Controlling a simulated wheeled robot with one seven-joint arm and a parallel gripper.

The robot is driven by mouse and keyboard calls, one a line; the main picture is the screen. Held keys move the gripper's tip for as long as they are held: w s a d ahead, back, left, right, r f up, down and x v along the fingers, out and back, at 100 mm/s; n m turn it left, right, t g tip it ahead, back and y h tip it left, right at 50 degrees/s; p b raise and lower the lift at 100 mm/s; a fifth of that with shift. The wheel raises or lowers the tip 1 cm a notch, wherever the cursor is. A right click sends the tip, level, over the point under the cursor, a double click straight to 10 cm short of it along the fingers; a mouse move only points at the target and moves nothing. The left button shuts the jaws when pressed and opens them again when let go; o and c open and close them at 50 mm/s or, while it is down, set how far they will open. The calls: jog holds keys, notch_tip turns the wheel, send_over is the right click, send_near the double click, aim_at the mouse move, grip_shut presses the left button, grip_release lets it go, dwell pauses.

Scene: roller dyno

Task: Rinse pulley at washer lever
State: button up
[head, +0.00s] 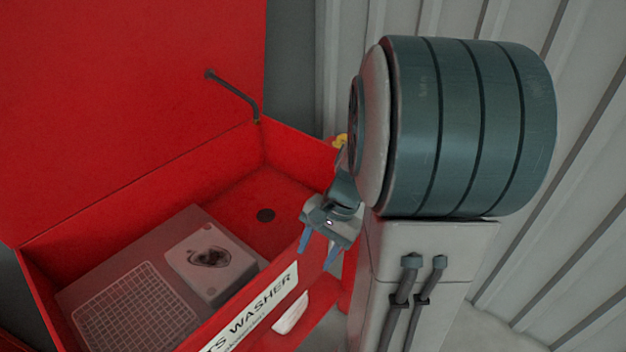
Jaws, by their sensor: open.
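The red parts washer (120,205) stands open, with its lid up. A pale block or tray (190,268) sits in its basin. A dark, roughly round item (209,257) lies in a recess on that block; I cannot tell whether it is the pulley. I see nothing between the fingers.
A dark bent spout (235,93) rises from the basin's back edge. A wire grid (135,311) lies at the left of the basin. A round drain (265,215) is in the bare floor at the right. A white item (291,312) lies below the washer's label.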

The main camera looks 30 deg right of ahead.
jog(key=s+d+f+m+t+y+b, duration=0.1)
jog(key=d+f+m+t+b, duration=0.25)
jog(key=d+m+t, duration=0.35)
jog(key=s+d+f+m+t+y+b, duration=0.1)
jog(key=d+f+m+t+b, duration=0.1)
jog(key=d+f+m+t, duration=0.45)
jog(key=s+d+f+m+t+b, duration=0.1)
jog(key=d+f+m+t+b, duration=0.15)
jog(key=d+m, duration=0.75)
jog(key=shift+n+t, duration=0.4)
jog(key=shift+n, duration=0.15)
jog(key=x, duration=1.3)
jog(key=shift+w+d, duration=0.1)
jog(key=shift+w, duration=0.2)
grip_shut()
